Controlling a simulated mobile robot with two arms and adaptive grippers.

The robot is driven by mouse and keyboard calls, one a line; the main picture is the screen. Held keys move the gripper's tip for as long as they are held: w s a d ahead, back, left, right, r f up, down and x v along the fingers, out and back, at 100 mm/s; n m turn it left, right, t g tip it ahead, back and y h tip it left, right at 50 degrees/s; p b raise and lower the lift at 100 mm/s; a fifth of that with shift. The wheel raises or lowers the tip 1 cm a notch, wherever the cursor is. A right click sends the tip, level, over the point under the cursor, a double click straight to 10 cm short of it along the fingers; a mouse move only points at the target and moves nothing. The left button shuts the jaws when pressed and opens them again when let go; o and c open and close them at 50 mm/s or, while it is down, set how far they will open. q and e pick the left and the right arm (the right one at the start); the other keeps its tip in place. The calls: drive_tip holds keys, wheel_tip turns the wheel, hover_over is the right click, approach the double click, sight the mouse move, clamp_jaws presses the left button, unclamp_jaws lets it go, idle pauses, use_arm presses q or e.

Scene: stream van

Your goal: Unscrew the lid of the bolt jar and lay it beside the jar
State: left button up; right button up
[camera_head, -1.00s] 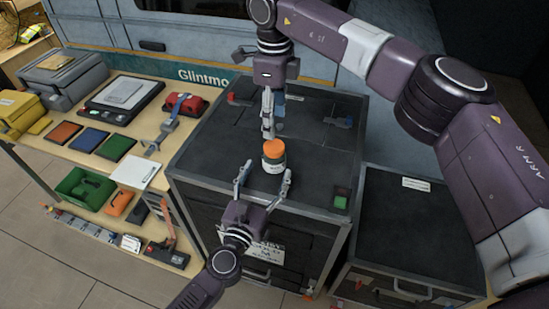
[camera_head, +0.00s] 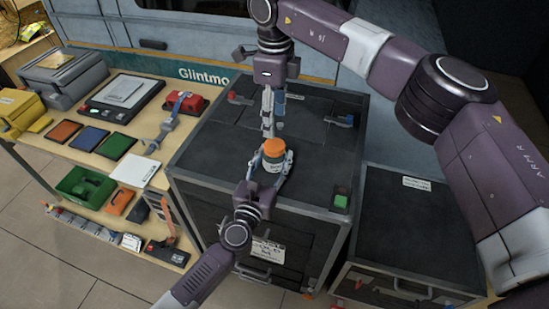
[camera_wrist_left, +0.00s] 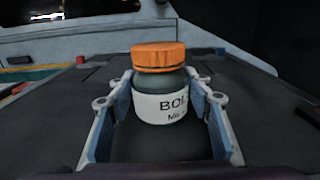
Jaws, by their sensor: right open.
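The bolt jar (camera_head: 272,163) stands upright on the dark top of the cabinet, dark-bodied with a white label. Its orange lid (camera_head: 273,147) sits on top. In the left wrist view the jar's label (camera_wrist_left: 165,107) and the ridged lid (camera_wrist_left: 158,57) are close ahead. My left gripper (camera_head: 270,172) has a finger on either side of the jar, below the lid; I cannot tell whether the pads touch it. My right gripper (camera_head: 269,130) points down just behind and above the jar, open and empty, apart from the lid.
The cabinet top (camera_head: 225,140) is mostly clear around the jar. A workbench with a green bin (camera_head: 86,186) stands left; a lower cabinet (camera_head: 405,230) stands right.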

sight(274, 145)
use_arm(q)
clamp_jaws()
use_arm(e)
drive_tip(key=m, duration=1.7)
drive_tip(key=shift+m, duration=0.4)
drive_tip(key=m, duration=0.9)
drive_tip(key=shift+m, duration=0.4)
drive_tip(key=m, duration=0.4)
drive_tip(key=shift+m, duration=0.3)
drive_tip(key=m, duration=0.3)
drive_tip(key=shift+m, duration=0.3)
drive_tip(key=shift+f, duration=4)
